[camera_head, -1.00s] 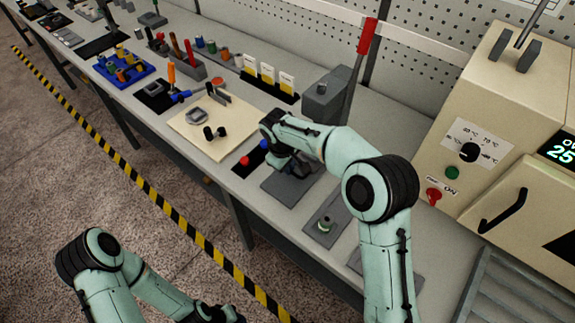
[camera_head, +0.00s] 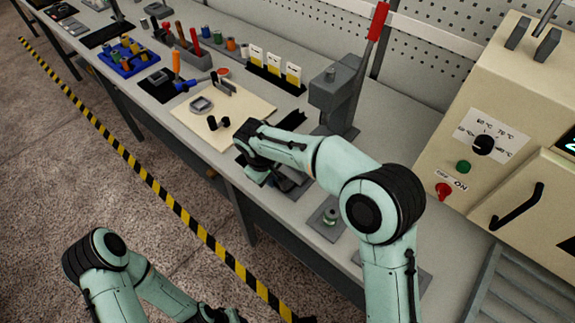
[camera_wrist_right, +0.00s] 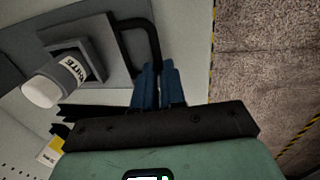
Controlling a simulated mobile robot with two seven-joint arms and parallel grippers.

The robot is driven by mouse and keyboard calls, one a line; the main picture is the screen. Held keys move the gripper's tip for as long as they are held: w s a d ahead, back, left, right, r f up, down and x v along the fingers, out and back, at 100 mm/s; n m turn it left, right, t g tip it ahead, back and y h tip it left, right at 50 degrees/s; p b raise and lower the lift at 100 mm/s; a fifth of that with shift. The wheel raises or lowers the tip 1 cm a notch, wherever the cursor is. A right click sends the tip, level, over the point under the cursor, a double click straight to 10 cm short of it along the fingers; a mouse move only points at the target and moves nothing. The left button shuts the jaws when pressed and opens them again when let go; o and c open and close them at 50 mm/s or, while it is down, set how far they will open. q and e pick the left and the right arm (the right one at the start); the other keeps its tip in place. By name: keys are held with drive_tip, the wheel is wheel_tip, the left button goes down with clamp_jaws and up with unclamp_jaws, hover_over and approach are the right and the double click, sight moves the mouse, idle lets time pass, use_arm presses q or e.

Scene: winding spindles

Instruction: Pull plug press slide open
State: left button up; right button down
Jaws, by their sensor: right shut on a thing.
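The press (camera_head: 334,92) is a grey block with a long lever ending in a red handle (camera_head: 379,22); it stands at the back of the bench. In the right wrist view, the grey slide plate (camera_wrist_right: 122,68) has a black bent handle (camera_wrist_right: 152,36). My right gripper (camera_wrist_right: 158,84) is shut on this handle with its blue fingers. A grey block (camera_wrist_right: 92,45) sits on the plate, and a white-ended cylinder (camera_wrist_right: 40,92) with partly readable lettering sticks out over it. My right arm hides most of the slide in the head view. My left gripper (camera_head: 222,314) is low, off the bench, partly cut off.
A beige board (camera_head: 245,120) with small parts lies left of my right gripper. A small spindle on a grey plate (camera_head: 329,216) is right of it. A beige oven (camera_head: 480,110) stands at the right. Free floor lies before the bench's front edge.

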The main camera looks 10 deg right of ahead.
drive_tip(key=s+a, duration=0.1)
drive_tip(key=a, duration=0.1)
drive_tip(key=s+a, duration=0.2)
drive_tip(key=shift+s+a+b, duration=0.1)
drive_tip(key=shift+s+b, duration=0.05)
drive_tip(key=shift+b, duration=0.15)
drive_tip(key=c, duration=1.5)
unclamp_jaws()
drive_tip(key=r, duration=0.4)
drive_tip(key=s+a+r+p, duration=0.1)
drive_tip(key=r, duration=0.3)
drive_tip(key=a+r, duration=0.1)
drive_tip(key=r, duration=0.4)
drive_tip(key=shift+s+r+p, duration=0.1)
drive_tip(key=shift+s+p, duration=0.2)
drive_tip(key=shift+p, duration=0.1)
